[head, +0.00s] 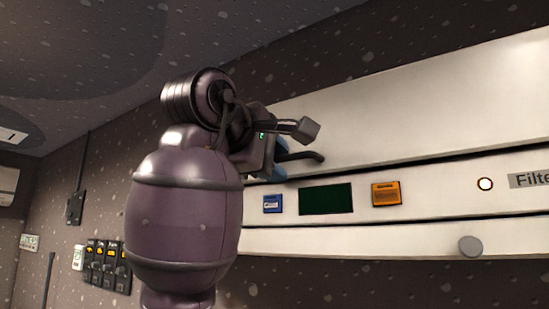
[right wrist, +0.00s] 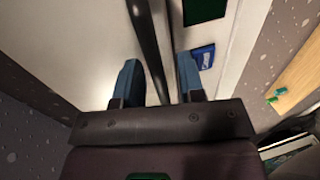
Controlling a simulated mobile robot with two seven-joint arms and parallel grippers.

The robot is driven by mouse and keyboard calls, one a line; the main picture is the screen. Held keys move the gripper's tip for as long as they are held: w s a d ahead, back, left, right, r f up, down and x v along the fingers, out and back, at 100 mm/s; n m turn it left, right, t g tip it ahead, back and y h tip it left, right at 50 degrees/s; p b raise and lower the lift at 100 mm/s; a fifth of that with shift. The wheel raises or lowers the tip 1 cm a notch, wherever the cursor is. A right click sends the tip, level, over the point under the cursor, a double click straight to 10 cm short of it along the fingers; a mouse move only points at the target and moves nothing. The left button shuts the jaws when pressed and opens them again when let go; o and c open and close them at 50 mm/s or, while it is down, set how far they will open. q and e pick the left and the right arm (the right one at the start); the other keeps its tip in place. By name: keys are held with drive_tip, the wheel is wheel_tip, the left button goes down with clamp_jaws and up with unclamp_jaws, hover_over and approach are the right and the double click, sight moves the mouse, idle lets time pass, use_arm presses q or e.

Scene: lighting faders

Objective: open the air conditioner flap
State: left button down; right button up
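A white air conditioner (head: 420,110) spans the right of the head view. Dark gaps divide its large upper panel, a middle strip (head: 445,196) and a lower strip (head: 350,243); I cannot tell which one is the flap. My right gripper (head: 298,146) is in front of its left part, near the upper gap. In the right wrist view, my right gripper (right wrist: 160,75) has its two blue fingers apart, with the dark gap (right wrist: 148,40) running between them and nothing visibly gripped. Contact with the panel cannot be told. My left gripper is not in view.
The middle strip carries a blue label (head: 272,204), a dark green display (head: 325,199), an orange label (head: 386,194) and a lit round button (head: 485,184). A grey round knob (head: 470,246) sits on the lower strip. Black switches (head: 107,264) are on the left wall.

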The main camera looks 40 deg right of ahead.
clamp_jaws()
idle(0.4)
